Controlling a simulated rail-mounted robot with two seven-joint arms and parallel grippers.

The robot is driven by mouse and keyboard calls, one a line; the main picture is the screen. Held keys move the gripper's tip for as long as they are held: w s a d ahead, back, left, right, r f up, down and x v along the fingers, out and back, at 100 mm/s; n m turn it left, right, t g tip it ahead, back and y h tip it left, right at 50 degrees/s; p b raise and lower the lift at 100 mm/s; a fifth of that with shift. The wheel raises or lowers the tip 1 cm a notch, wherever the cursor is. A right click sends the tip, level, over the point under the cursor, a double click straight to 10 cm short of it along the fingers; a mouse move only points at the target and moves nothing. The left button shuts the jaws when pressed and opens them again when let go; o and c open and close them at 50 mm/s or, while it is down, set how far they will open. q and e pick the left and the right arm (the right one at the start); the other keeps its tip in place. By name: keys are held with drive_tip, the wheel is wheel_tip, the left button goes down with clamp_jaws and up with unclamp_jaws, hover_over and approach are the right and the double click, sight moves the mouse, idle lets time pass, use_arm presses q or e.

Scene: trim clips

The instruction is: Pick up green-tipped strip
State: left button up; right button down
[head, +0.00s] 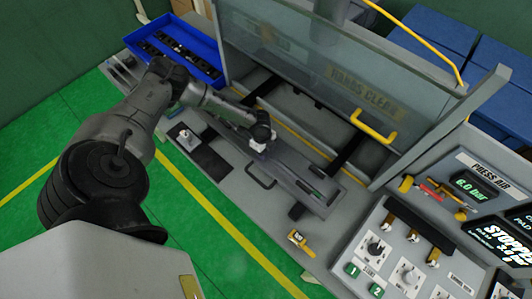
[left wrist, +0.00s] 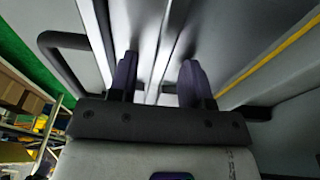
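My left arm reaches in from the left, and its left gripper (head: 258,146) is low over a long grey fixture (head: 283,172) on the bench. In the left wrist view the two dark fingers (left wrist: 158,82) are apart, with pale grey lengthwise ridges between and beyond them. I cannot tell whether the fingers touch these. A short dark strip with a small green mark (head: 316,195) lies at the right end of the fixture, to the right of the gripper. Whether this is the green-tipped strip is too small to tell. My right gripper is not in view.
A blue tray (head: 208,46) with several black parts stands at the back left. A clear guard with a yellow handle (head: 374,126) rises behind the fixture. A control panel (head: 408,262) with buttons is at the right. A black loop handle (head: 261,177) is on the fixture's front.

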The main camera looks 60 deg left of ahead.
use_arm(q)
clamp_jaws()
idle(0.4)
